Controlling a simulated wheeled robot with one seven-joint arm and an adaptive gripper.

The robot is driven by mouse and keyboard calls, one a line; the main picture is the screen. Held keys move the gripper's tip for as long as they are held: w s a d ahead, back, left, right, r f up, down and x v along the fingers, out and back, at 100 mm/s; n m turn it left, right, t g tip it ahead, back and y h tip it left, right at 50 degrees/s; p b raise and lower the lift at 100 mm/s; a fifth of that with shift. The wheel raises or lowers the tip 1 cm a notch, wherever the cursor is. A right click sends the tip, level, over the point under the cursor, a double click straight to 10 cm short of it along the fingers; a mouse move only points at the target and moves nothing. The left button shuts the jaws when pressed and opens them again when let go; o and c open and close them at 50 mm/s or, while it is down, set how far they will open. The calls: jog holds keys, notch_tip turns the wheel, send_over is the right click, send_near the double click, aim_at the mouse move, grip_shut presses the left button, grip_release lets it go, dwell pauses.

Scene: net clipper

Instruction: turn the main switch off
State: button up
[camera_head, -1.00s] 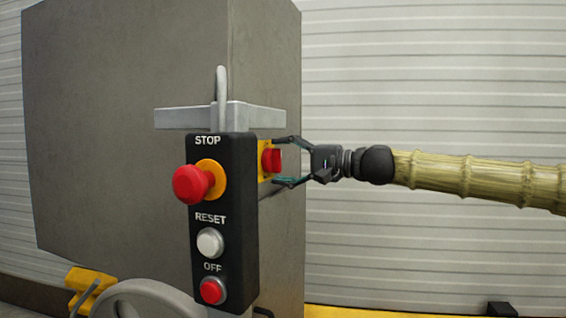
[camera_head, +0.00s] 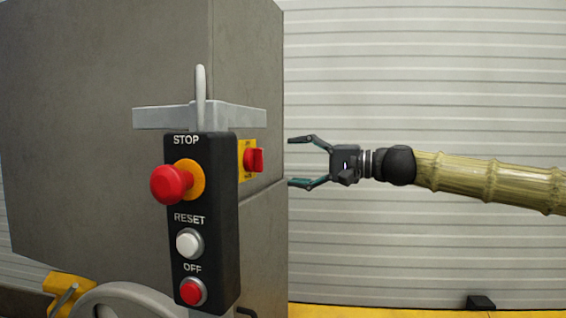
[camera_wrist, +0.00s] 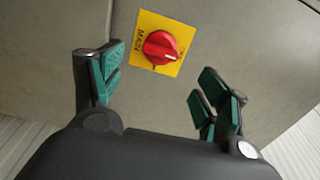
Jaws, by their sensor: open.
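The main switch (camera_head: 254,160) is a red rotary knob on a yellow plate, on the side of the grey cabinet just right of the black control box. In the wrist view the red knob (camera_wrist: 160,47) sits on its yellow plate (camera_wrist: 142,22) marked "MAIN", with its grip ridge lying nearly level in the picture. My gripper (camera_head: 302,161) is open and empty, to the right of the knob and apart from it. In the wrist view its green-padded fingers (camera_wrist: 162,95) are spread wide, with the knob beyond them and between them.
The black control box (camera_head: 205,225) carries a red STOP button (camera_head: 171,184), a white RESET button (camera_head: 189,242) and a red OFF button (camera_head: 192,291). A grey bracket (camera_head: 240,120) juts above it. The space right of the cabinet (camera_head: 110,60) is clear around my arm.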

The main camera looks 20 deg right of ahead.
jog(key=shift+v, duration=1.85)
